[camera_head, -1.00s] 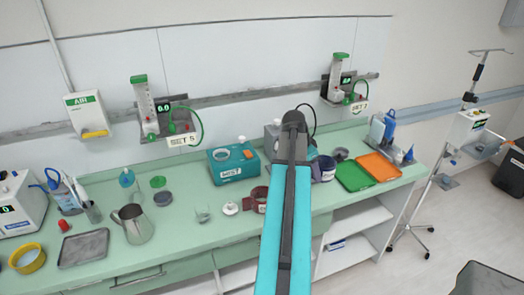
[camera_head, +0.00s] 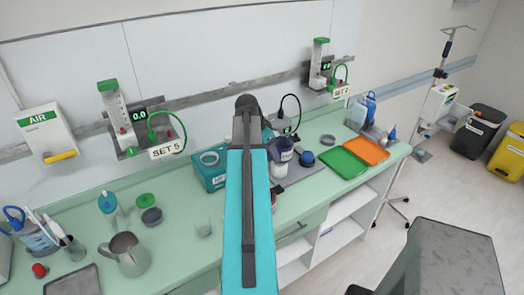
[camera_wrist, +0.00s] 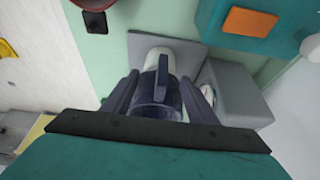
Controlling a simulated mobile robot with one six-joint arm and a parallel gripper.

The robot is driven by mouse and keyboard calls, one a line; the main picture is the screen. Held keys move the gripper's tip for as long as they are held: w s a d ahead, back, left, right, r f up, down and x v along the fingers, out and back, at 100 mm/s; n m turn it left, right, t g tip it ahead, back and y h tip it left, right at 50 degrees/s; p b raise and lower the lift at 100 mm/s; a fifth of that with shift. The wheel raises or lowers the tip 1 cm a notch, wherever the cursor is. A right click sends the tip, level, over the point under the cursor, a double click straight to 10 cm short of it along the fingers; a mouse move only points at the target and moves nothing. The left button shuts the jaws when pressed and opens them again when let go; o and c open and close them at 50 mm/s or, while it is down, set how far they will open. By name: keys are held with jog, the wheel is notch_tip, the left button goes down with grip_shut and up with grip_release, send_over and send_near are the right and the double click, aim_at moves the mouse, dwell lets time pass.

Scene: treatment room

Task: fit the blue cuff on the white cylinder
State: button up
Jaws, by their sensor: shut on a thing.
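The blue cuff (camera_wrist: 155,108) is dark navy with an upright tab and sits between the two fingers of my gripper (camera_wrist: 160,97) in the wrist view. The gripper is shut on it. The white cylinder (camera_wrist: 157,58) shows just beyond the cuff, in line with it, on a grey plate. I cannot tell whether the cuff is around the cylinder or only in front of it. In the head view the white cylinder (camera_head: 282,157) stands just right of my arm, with dark blue at its top. My arm hides the gripper there.
A grey box (camera_wrist: 236,94) stands close to the right finger. A teal box (camera_head: 210,170) is left of my arm. A blue ball-like thing (camera_head: 307,158), a green tray (camera_head: 343,162) and an orange tray (camera_head: 367,150) lie to the right. A metal jug (camera_head: 128,255) stands at the left.

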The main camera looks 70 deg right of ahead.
jog(key=shift+w, duration=0.15)
jog(key=shift+f, duration=0.15)
jog(key=shift+f+b, duration=0.6)
jog(key=shift+f, duration=0.3)
jog(key=shift+a, duration=0.25)
dwell(0.6)
jog(key=shift+f+b, duration=1.75)
jog(key=shift+f, duration=1.1)
jog(key=shift+c, duration=0.3)
dwell(1.9)
jog(key=shift+f, duration=0.1)
jog(key=c, duration=0.6)
jog(key=shift+f, duration=0.15)
jog(key=shift+f, duration=0.1)
grip_shut()
